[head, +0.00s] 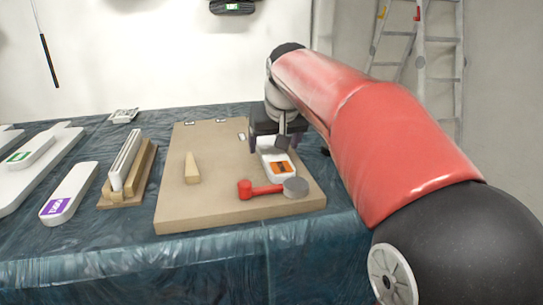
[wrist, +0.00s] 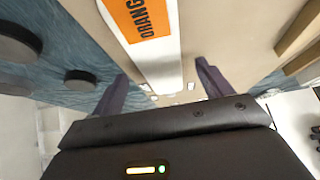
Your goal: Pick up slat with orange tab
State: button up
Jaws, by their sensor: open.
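The white slat with the orange tab (head: 269,154) lies on the tan board, partly hidden by my gripper in the head view. In the wrist view the white slat (wrist: 158,68) runs down between my two fingers, and its orange tab (wrist: 139,17) carries dark lettering that begins "ORANG". My gripper (wrist: 160,80) is open, with one finger on each side of the slat and a gap visible on both sides. In the head view my gripper (head: 268,143) is low over the board's back right.
The tan board (head: 215,205) also bears a wooden wedge (head: 192,168) and a red-handled mallet (head: 262,189) in front of the slat. Left are a wooden holder (head: 143,177) with a white slat, a purple-labelled slat (head: 75,190) and a green-labelled slat (head: 30,150). A ladder (head: 415,40) stands behind.

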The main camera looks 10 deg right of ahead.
jog(key=x, duration=0.2)
jog(key=shift+w+f, duration=0.1)
jog(key=shift+f, duration=0.2)
jog(key=c, duration=1.1)
jog(key=shift+r, duration=0.1)
jog(key=shift+c, duration=0.2)
